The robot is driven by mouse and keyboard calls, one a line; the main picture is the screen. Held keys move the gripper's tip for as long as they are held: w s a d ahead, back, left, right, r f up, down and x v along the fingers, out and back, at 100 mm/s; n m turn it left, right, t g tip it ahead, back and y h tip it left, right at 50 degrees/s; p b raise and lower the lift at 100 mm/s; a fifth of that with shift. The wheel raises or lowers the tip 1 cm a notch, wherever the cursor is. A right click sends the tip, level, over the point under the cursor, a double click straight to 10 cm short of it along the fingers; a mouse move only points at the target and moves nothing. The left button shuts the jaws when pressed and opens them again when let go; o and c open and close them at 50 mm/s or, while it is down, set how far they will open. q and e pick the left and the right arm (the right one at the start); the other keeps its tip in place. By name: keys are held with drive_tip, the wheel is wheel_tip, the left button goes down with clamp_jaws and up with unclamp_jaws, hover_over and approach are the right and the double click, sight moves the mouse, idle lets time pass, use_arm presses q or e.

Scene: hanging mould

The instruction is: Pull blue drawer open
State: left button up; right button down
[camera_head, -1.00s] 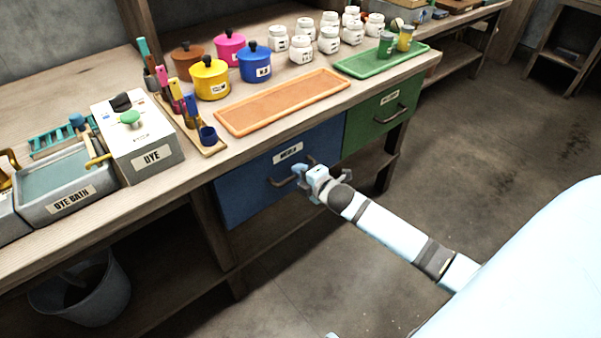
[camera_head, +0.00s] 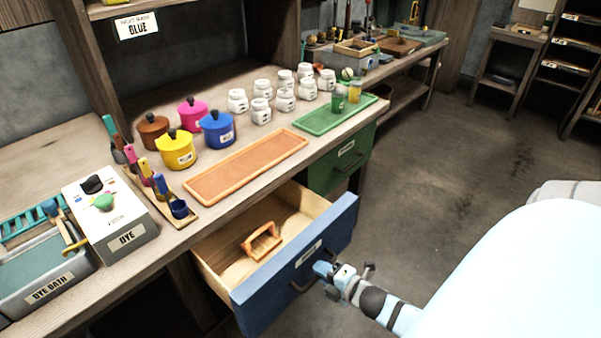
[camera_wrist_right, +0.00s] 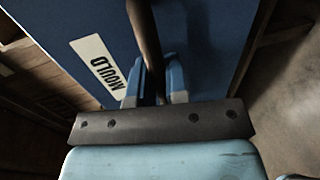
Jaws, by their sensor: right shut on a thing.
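The blue drawer (camera_head: 282,280) under the bench is pulled well out, and its bare wooden inside shows. A wooden frame-like mould with a handle (camera_head: 262,242) lies in it. My right gripper (camera_head: 322,274) is at the drawer's front, shut on its dark bar handle (camera_head: 303,284). In the right wrist view the two blue fingers (camera_wrist_right: 155,85) sit on either side of the handle (camera_wrist_right: 146,45), beside the white MOULD label (camera_wrist_right: 98,66). My left gripper is not in view.
A green drawer (camera_head: 340,160) is shut to the right of the blue one. The bench top holds an orange tray (camera_head: 245,168), a green tray (camera_head: 318,122), coloured pots, white jars and a DYE box (camera_head: 110,225). The floor at right is open.

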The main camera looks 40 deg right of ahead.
use_arm(q)
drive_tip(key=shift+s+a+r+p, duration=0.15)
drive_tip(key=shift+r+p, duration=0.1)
drive_tip(key=shift+p, duration=0.9)
use_arm(e)
drive_tip(key=a+f+v, duration=0.1)
drive_tip(key=f+v, duration=0.1)
drive_tip(key=v, duration=0.8)
drive_tip(key=shift+s+d, duration=0.3)
drive_tip(key=shift+d, duration=0.15)
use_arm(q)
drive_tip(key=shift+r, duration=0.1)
use_arm(e)
drive_tip(key=c, duration=1.1)
unclamp_jaws()
drive_tip(key=shift+c, duration=0.2)
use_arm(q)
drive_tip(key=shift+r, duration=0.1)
use_arm(e)
drive_tip(key=shift+s, duration=0.1)
use_arm(q)
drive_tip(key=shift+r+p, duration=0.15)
drive_tip(key=shift+p, duration=0.3)
use_arm(e)
drive_tip(key=v, duration=1.3)
drive_tip(key=shift+s, duration=0.35)
